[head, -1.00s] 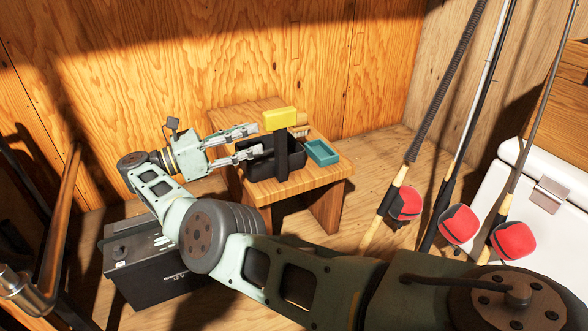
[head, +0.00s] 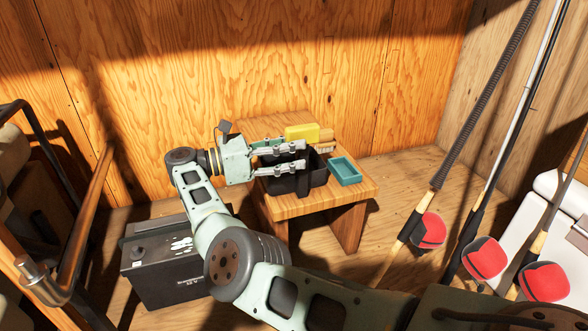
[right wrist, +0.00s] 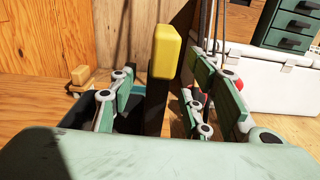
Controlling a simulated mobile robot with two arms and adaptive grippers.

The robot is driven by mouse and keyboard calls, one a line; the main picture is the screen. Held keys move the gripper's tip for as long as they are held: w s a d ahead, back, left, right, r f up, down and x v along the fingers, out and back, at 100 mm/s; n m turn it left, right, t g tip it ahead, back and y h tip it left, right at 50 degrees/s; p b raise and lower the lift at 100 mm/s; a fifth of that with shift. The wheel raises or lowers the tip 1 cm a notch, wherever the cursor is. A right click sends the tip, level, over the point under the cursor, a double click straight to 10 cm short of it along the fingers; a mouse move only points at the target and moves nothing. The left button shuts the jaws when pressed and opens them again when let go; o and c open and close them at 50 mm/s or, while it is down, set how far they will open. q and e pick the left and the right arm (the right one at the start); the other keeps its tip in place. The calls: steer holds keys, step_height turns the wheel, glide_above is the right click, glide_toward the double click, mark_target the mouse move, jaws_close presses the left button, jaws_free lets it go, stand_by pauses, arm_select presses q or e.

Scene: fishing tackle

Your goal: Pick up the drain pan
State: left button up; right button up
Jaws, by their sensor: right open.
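A black open-topped container (head: 318,178) with a yellow-topped black upright (head: 302,132) stands on a small wooden bench. Beside it on the right is a shallow teal tray (head: 345,171). I cannot tell for sure which of the two is the drain pan. My right gripper (head: 300,156) is over the container, pointing right, with its fingers apart. In the right wrist view the upright's yellow top (right wrist: 165,52) stands between the open fingers, with a gap on each side. The fingers partly hide the container. My left gripper is out of view.
The wooden bench (head: 362,187) stands near the plywood wall. A brush (head: 322,148) lies behind the container. A black battery-like box (head: 165,262) is on the floor at left. Several rods with red parts (head: 429,231) and a white chest (head: 520,235) are at right.

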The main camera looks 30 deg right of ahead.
steer(key=shift+b+x, duration=0.45)
steer(key=shift+x, duration=1.25)
jaws_close()
steer(key=shift+r, duration=0.15)
